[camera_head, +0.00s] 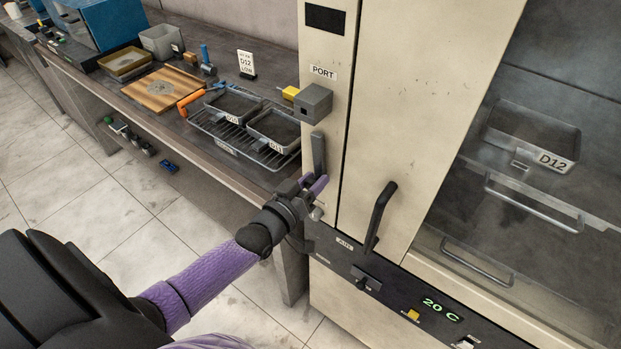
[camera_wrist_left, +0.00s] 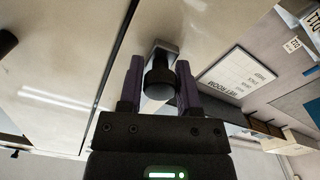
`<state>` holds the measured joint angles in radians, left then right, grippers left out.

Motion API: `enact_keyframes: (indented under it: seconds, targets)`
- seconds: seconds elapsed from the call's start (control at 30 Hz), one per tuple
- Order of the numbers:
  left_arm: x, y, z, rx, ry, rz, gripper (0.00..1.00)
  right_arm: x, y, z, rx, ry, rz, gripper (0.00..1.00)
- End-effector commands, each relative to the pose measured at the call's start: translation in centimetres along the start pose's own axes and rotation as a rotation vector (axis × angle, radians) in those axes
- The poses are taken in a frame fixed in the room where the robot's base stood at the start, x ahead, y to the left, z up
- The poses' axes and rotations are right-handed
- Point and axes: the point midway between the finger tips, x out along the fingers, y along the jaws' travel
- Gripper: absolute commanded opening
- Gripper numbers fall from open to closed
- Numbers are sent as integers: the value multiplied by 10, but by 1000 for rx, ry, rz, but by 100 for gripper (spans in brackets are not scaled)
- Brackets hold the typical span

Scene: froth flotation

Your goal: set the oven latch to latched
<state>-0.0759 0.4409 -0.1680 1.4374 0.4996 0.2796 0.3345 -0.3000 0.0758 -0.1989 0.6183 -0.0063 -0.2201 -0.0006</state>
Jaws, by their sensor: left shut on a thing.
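The oven latch (camera_head: 318,152) is a dark grey lever on the cream front of the oven (camera_head: 400,100), left of the door handle. It points upward, with its lower end at my left gripper (camera_head: 314,184). In the left wrist view the dark round end of the latch (camera_wrist_left: 160,76) sits between the purple fingers of my left gripper (camera_wrist_left: 158,82), which is shut on it. The fingers partly hide the latch. My right gripper is not in view.
The black door handle (camera_head: 379,215) stands out just right of the latch. A grey box (camera_head: 314,103) juts out above it under the PORT label. A wire rack (camera_head: 230,140) with labelled trays is on the bench at left. A tray marked D12 (camera_head: 535,140) shows at right.

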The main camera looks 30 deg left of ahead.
Motion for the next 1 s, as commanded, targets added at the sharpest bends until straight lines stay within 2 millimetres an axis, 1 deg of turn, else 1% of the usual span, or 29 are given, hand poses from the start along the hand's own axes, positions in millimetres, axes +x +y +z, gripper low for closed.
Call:
enact_keyframes:
  seconds: [0.17,0.53,0.77,1.0]
  targets:
    - [0,11,2,-133,-1,-4,0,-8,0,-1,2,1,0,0]
    - [-1,41,2,-485,-2,-5,0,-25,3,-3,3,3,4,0]
    - [-1,60,-3,-703,-3,-5,0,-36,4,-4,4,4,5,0]
    - [-1,77,-12,-931,-4,-6,0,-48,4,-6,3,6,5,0]
